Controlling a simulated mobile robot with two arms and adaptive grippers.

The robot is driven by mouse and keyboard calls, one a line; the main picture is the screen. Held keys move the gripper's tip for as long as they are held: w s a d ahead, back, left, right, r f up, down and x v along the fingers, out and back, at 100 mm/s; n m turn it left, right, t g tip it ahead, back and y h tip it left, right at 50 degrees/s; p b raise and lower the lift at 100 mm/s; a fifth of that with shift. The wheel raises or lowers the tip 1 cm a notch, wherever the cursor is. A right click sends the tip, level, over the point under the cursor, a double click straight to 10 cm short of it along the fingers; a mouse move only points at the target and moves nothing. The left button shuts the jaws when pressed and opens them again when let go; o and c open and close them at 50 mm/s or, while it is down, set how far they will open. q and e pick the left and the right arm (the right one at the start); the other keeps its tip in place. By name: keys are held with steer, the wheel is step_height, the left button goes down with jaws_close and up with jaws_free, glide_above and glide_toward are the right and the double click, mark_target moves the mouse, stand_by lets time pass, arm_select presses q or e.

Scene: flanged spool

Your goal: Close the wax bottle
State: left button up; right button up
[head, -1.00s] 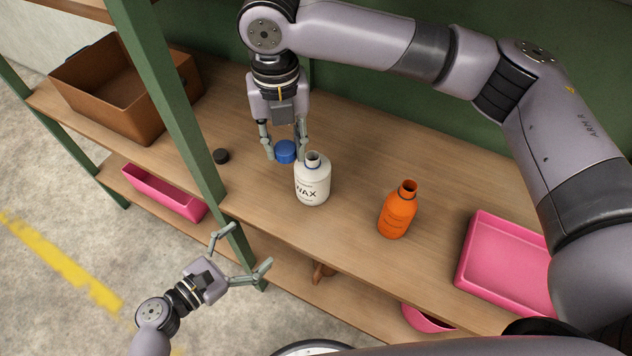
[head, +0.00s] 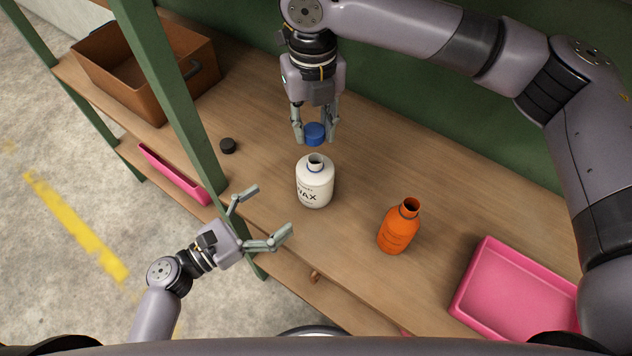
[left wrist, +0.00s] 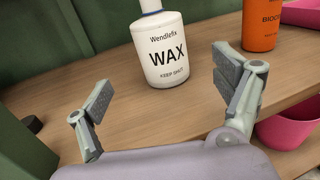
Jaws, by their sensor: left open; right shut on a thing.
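The white wax bottle (head: 314,188) stands upright and uncapped on the shelf, its dark mouth showing; it also shows in the left wrist view (left wrist: 165,55), its top cut off. My right gripper (head: 315,139) points down and is shut on the blue cap (head: 314,132). The cap appears just above and behind the bottle's mouth, apart from it. My left gripper (head: 268,213) is open and empty, in front of the bottle by the shelf's front edge. Its spread fingers show in the left wrist view (left wrist: 160,100), with the bottle beyond them.
An open orange bottle (head: 398,233) stands right of the wax bottle, and a pink tray (head: 472,268) lies further right. A black cap (head: 228,146) lies to the left, near a green post (head: 178,105). A brown crate (head: 115,85) stands at the far left.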

mark_target(315, 179)
arm_select(q)
steer(key=x, duration=1.2)
steer(key=shift+d+f, duration=0.1)
steer(key=shift+d, duration=0.05)
steer(key=shift+c, duration=0.4)
steer(key=c, duration=1.7)
